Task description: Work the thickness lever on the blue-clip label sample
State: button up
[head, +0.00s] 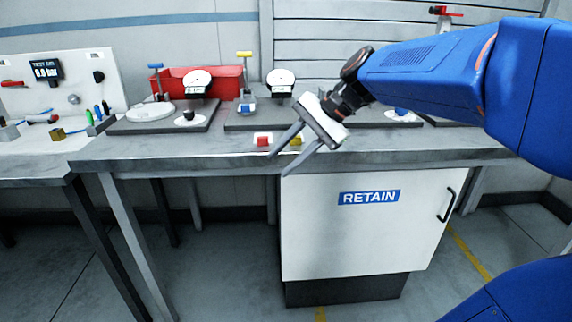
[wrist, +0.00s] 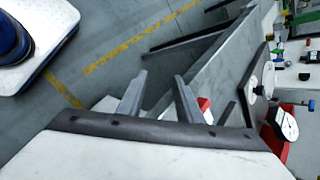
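My gripper (head: 278,162) is open and empty, in front of the bench edge and above the RETAIN cabinet. Its two fingers also stand apart in the wrist view (wrist: 161,76). On the bench, a small white piece with a blue clip (head: 246,109) sits near the middle gauge. Another blue piece (head: 401,112) lies on a white disc at right, partly behind my arm. I cannot tell which is the label sample. A blue-topped lever (head: 155,66) rises by the left dial gauge (head: 197,81). A yellow-topped lever (head: 244,54) rises by the middle dial gauge (head: 281,79).
A red block (head: 262,139) and a yellow block (head: 296,139) lie near the bench's front edge, close to my gripper. A red bin (head: 222,82) stands behind the gauges. A red handle (head: 446,12) shows above my arm. A white RETAIN cabinet (head: 350,235) stands below.

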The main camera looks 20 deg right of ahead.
jog(key=shift+s+f+n+h, duration=0.3)
jog(key=shift+s+f, duration=0.25)
jog(key=shift+s, duration=0.05)
